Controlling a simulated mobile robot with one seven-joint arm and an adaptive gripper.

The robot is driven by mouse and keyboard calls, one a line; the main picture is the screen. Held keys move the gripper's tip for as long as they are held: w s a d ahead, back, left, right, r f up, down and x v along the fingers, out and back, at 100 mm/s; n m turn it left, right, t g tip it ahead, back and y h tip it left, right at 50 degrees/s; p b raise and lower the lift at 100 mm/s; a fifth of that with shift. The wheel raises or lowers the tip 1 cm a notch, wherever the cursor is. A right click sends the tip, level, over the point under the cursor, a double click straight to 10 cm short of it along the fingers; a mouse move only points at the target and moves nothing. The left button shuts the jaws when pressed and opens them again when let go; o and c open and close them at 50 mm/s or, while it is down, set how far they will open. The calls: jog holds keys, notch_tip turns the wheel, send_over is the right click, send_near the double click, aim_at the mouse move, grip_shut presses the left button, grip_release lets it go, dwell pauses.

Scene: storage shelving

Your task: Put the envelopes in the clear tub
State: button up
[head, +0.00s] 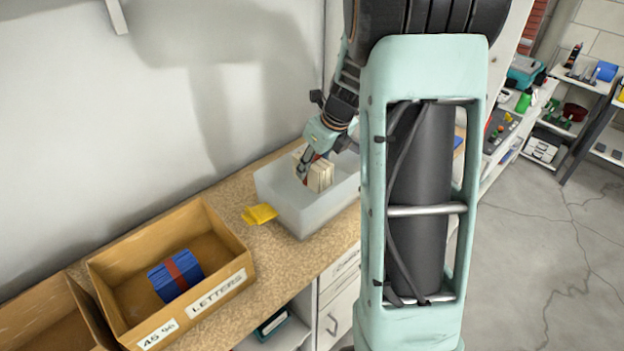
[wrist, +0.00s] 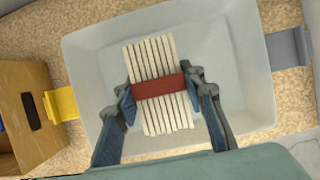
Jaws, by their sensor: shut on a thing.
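A bundle of cream envelopes (wrist: 153,60) with a red band is between the fingers of my gripper (wrist: 158,95). My gripper is shut on the bundle, with one finger on each side at the band. The clear tub (head: 290,215) stands on the counter, and its pale rim and walls surround the bundle in the wrist view (wrist: 245,105). In the head view the envelopes (head: 320,174) are at the tub's opening; their height above its floor cannot be told. A second bundle, blue with a red band (head: 160,281), lies in the cardboard box marked LETTERS (head: 235,262).
A yellow tab (head: 260,214) sticks out from the tub's left side and a grey one (wrist: 288,48) from its other side. Another cardboard box (head: 45,318) stands at the far left. The wall (head: 200,90) rises behind the counter. Shelves (head: 570,120) stand at the right.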

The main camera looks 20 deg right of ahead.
jog(key=f+b, duration=0.3)
jog(key=shift+w+d+f, duration=0.2)
jog(key=shift+w, duration=0.2)
jog(key=shift+f+b, duration=0.25)
jog(key=shift+b, duration=0.1)
jog(key=shift+f, duration=0.15)
jog(key=o, duration=1.2)
